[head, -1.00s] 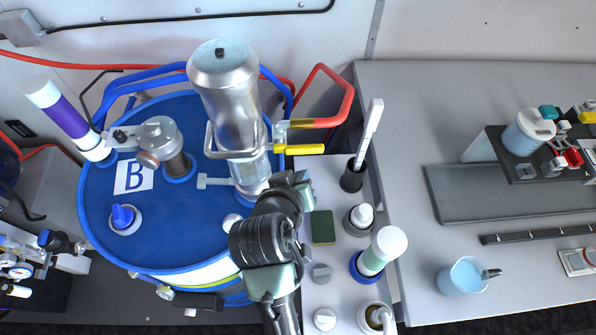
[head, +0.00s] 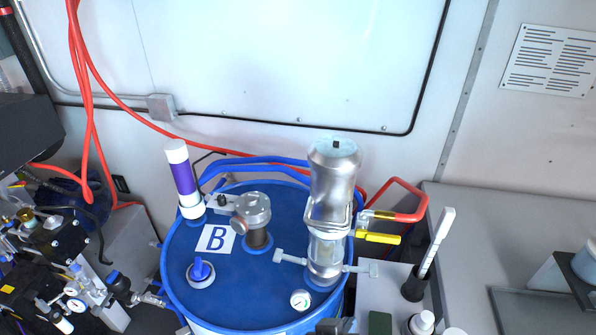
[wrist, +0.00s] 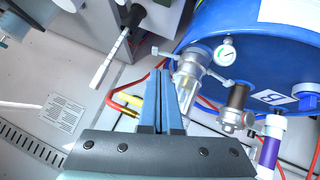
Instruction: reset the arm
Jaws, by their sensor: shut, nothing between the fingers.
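My gripper (wrist: 168,78) points up the middle of the wrist view, its two blue-grey fingers together with nothing between them. In the head view only a small dark piece of what may be my arm shows at the bottom edge, below the metal pump cylinder. The blue drum (head: 255,268), marked B, stands in the middle of the head view. It also shows at the upper right of the wrist view (wrist: 245,50). The metal pump cylinder (head: 334,185) stands upright on the drum; in the wrist view it (wrist: 190,75) lies just right of the fingers, and I cannot tell the gap.
A purple-and-white tube (head: 184,182), a metal fitting (head: 252,212) and a blue cap (head: 201,270) are on the drum. Pipework and gauges (head: 75,285) crowd the left. The grey counter (head: 510,240) lies right.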

